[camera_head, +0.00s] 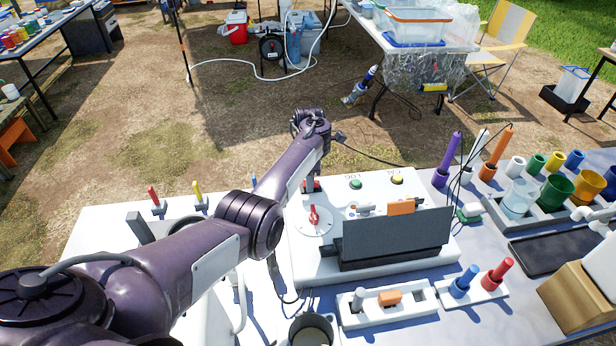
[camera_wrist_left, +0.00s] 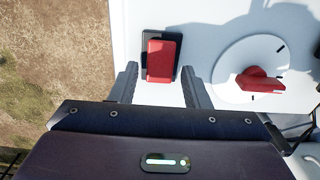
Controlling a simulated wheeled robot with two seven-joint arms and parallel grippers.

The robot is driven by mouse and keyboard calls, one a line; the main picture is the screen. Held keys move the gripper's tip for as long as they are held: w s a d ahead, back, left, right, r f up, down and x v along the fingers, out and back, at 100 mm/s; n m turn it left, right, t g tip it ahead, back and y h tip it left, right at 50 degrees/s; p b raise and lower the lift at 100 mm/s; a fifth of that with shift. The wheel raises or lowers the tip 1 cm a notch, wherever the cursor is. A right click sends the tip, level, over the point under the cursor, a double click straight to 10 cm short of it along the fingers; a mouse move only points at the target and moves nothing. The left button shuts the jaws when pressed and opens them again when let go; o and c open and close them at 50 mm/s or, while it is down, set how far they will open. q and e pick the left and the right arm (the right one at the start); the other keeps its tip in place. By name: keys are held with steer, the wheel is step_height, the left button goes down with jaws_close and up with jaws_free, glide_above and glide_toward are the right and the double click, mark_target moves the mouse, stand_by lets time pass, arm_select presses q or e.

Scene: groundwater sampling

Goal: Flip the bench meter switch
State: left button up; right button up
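The bench meter (camera_head: 372,190) is a white box on the bench, with a red rocker switch (camera_wrist_left: 163,60) on a black base near its edge. In the left wrist view the switch lies between the two dark fingers of my left gripper (camera_wrist_left: 159,70). The fingers are apart, with a gap on each side of the switch. In the head view my left gripper (camera_head: 309,182) points down over the meter's far left corner, and only a little red of the switch (camera_head: 317,186) shows beside it. My right gripper is not in view.
A red dial knob (camera_head: 314,216) stands on a white disc close to the switch. Green (camera_head: 356,184) and yellow (camera_head: 397,179) buttons sit to the right. A dark panel (camera_head: 395,238) stands in front. Purple (camera_head: 450,151) and orange (camera_head: 500,146) probes stand upright farther right.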

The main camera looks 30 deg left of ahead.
arm_select(q)
steer(key=shift+o, duration=0.4)
steer(key=shift+r, duration=0.1)
steer(key=shift+r, duration=0.3)
step_height(320, 180, up, 7)
steer(key=shift+d, duration=0.1)
